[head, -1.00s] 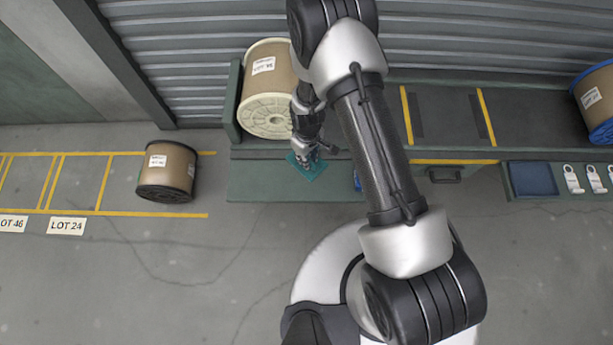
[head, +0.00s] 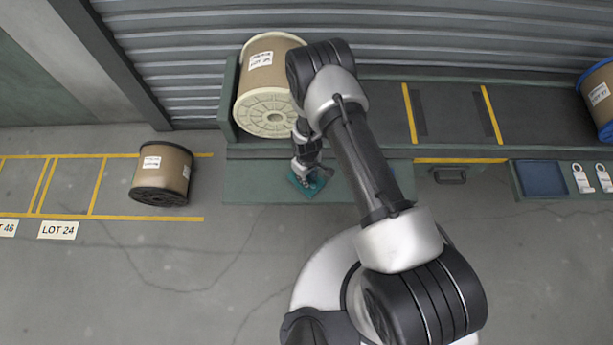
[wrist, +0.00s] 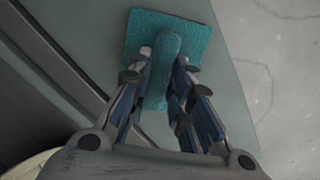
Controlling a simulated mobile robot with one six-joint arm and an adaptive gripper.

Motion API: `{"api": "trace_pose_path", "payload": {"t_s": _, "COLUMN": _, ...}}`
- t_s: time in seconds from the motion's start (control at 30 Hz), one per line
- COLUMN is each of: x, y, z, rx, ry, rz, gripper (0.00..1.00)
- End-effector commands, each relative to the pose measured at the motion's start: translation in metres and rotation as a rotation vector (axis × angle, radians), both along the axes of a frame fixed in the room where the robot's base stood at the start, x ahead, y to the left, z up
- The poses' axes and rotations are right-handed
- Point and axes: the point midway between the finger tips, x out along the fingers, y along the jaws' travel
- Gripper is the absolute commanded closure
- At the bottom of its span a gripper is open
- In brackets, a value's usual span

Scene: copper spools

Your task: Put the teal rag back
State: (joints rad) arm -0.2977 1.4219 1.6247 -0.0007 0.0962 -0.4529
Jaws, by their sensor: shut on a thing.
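The teal rag (head: 316,182) is a flat square lying at the green ledge below the large cream spool in the head view. In the wrist view the teal rag (wrist: 195,42) shows a raised ridge along its middle. My gripper (head: 305,177) is over the rag, pointing down. In the wrist view my gripper (wrist: 163,66) has its two fingers on either side of that ridge, shut on it. The wrist view does not clearly show whether the rag touches the green surface beneath.
A cream-flanged spool (head: 268,85) stands on the bench just behind my gripper. A dark-flanged spool (head: 163,174) stands on the floor at left. A blue-flanged spool (head: 600,98) and a blue tray (head: 541,179) are at right. The ledge (head: 255,182) left of the rag is clear.

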Motion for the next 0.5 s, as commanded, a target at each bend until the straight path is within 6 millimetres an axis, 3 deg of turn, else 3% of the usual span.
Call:
{"api": "trace_pose_path", "payload": {"t_s": 0.3, "x": 0.0007, "y": 0.0003, "z": -0.0031, "rx": 0.0, "ry": -0.001, "rz": 0.0, "gripper": 1.0}}
{"api": "trace_pose_path", "payload": {"t_s": 0.33, "x": 0.0006, "y": 0.0002, "z": -0.0019, "rx": 0.0, "ry": -0.001, "rz": 0.0, "gripper": 0.79}}
{"api": "trace_pose_path", "payload": {"t_s": 0.5, "x": 0.0006, "y": 0.0002, "z": -0.0012, "rx": 0.0, "ry": -0.001, "rz": 0.0, "gripper": 0.67}}
